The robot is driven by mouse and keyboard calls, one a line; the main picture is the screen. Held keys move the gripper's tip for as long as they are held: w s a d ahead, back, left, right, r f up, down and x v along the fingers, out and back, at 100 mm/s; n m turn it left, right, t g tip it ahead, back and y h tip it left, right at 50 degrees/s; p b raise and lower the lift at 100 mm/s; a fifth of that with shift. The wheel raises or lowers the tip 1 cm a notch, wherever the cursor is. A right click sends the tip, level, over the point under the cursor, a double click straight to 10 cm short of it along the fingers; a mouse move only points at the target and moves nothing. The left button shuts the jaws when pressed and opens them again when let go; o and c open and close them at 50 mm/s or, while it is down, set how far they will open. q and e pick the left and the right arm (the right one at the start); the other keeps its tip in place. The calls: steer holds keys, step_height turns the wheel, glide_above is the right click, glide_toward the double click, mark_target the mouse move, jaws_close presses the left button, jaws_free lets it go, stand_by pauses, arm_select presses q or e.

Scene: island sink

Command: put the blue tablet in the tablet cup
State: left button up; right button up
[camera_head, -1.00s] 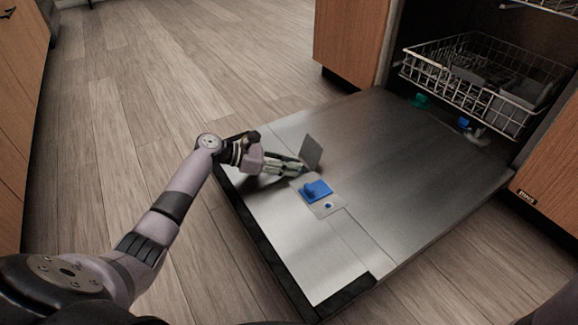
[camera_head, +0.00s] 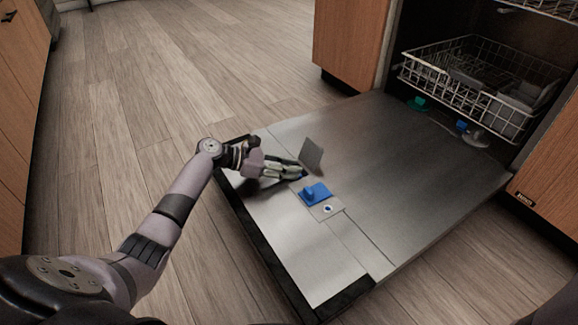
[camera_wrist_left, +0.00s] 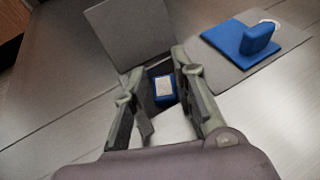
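The blue tablet (camera_wrist_left: 163,88), with a pale top and blue edges, lies between and just beyond my left fingertips in the left wrist view. It appears to sit in the dark recess of the tablet cup (camera_wrist_left: 148,84), though the fingers hide part of the rim. The cup's grey square lid (camera_wrist_left: 128,33) stands open behind it and also shows in the head view (camera_head: 311,154). My left gripper (camera_head: 302,172) is low over the cup on the dishwasher door. Its fingers stand apart, with a gap around the tablet. My right gripper is not in view.
A blue cap with a raised grip (camera_head: 315,193) sits on the dispenser plate beside the cup. The open dishwasher door (camera_head: 400,160) is otherwise clear. The wire rack (camera_head: 480,85) is in the machine at the back right. Wooden cabinets (camera_head: 350,40) flank the opening.

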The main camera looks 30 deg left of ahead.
arm_select(q)
steer(key=shift+s+d+f, duration=0.1)
steer(key=shift+s+f, duration=0.2)
steer(key=shift+f, duration=0.2)
steer(key=p+v, duration=0.2)
steer(key=v, duration=0.2)
steer(key=r+p+v, duration=0.1)
steer(key=p+v, duration=0.1)
steer(key=v, duration=0.1)
steer(key=p+v, duration=0.3)
steer(key=v, duration=0.1)
steer(key=shift+r, duration=0.35)
steer(key=shift+s+a, duration=0.15)
steer(key=shift+a, duration=0.3)
